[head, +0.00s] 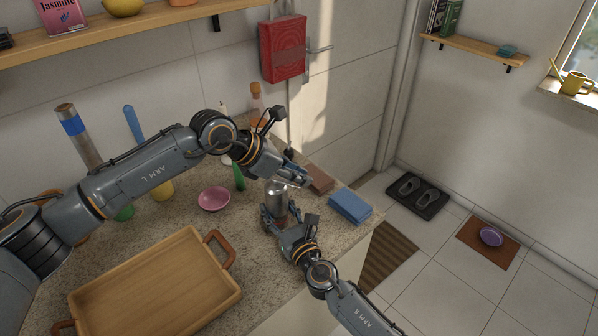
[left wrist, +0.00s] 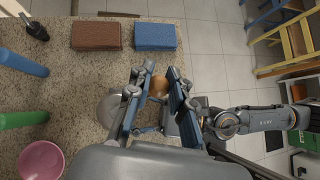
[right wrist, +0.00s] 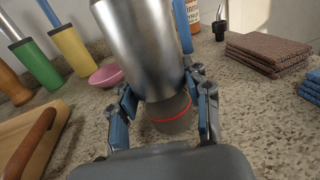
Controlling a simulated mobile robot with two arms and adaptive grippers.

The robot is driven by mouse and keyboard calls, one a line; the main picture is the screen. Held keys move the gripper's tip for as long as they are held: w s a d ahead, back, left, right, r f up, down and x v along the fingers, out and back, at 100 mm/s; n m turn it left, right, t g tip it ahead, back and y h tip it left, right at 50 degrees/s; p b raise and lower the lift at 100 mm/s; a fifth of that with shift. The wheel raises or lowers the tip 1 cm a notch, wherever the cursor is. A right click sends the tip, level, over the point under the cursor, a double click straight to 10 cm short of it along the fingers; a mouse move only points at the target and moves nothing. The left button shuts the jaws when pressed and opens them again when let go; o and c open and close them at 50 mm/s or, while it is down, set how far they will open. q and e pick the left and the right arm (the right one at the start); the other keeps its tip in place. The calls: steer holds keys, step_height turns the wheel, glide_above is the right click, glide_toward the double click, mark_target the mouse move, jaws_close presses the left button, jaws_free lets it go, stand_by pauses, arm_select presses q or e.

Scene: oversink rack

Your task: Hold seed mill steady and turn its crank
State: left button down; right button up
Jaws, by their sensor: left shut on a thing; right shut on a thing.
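The seed mill (head: 277,197) is a brushed-steel cylinder on the counter near its right end. In the right wrist view the mill (right wrist: 145,45) shows a grey lower part with a red ring. My right gripper (right wrist: 163,108) is shut on the mill's lower body, one finger on each side. My left gripper (head: 298,180) is above the mill, at its top. In the left wrist view a brown crank knob (left wrist: 159,87) sits between the fingers of my left gripper (left wrist: 156,88), which is shut on it. The crank arm is mostly hidden.
A pink bowl (head: 214,198) and a wooden tray (head: 160,290) are left of the mill. Brown cloths (head: 318,179) and blue cloths (head: 350,206) lie to its right, near the counter edge. A green-handled tool (head: 239,177) is close behind.

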arm_select(q)
steer(key=shift+w, duration=0.1)
arm_select(e)
steer(key=shift+d, duration=0.1)
arm_select(q)
steer(key=c, duration=1.2)
jaws_free()
steer(key=shift+o, duration=0.2)
steer(key=v, duration=1.2)
arm_select(e)
steer(key=o, duration=1.6)
steer(key=shift+c, duration=0.2)
